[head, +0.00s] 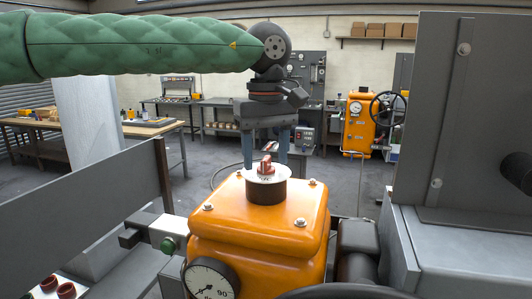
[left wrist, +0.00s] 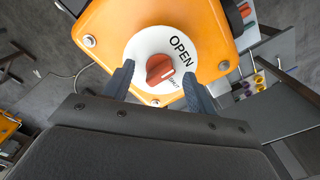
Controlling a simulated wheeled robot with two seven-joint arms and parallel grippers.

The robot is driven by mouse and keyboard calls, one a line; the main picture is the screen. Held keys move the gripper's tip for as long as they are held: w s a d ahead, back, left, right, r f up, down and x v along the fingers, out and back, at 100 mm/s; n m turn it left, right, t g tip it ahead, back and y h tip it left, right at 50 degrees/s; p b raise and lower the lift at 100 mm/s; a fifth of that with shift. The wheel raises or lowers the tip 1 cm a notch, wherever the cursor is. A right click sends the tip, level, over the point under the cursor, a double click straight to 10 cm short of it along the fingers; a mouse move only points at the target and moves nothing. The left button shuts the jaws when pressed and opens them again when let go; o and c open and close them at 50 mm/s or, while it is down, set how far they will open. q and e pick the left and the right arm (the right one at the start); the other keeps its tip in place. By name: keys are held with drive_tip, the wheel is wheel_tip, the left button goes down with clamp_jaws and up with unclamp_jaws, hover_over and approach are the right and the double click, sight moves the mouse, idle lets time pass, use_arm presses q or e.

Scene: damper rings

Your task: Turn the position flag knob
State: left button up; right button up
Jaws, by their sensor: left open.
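The position flag knob (head: 266,165) is a small red knob on a round white dial on top of an orange housing (head: 258,220). In the left wrist view the red knob (left wrist: 160,68) sits at the centre of the white dial (left wrist: 142,46), which carries the word OPEN and a second, partly covered word. My left gripper (head: 266,160) points down over the dial. In the left wrist view its fingers (left wrist: 158,82) are apart, one on each side of the knob, with gaps between them and it. I cannot tell whether the fingertips touch the dial. My right gripper is not in view.
Bolts stand on the housing's top, and a round gauge (head: 208,281) is on its front. A grey panel (head: 452,110) rises close on the right. A grey rail (head: 90,215) runs along the left. Workbenches and another orange machine (head: 358,128) stand farther back.

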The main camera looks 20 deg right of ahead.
use_arm(q)
drive_tip(key=shift+r, duration=0.15)
drive_tip(key=shift+r+p, duration=0.3)
drive_tip(key=shift+r, duration=0.45)
drive_tip(key=shift+r, duration=0.25)
drive_tip(key=shift+r+p, duration=1)
drive_tip(key=shift+r, duration=1.8)
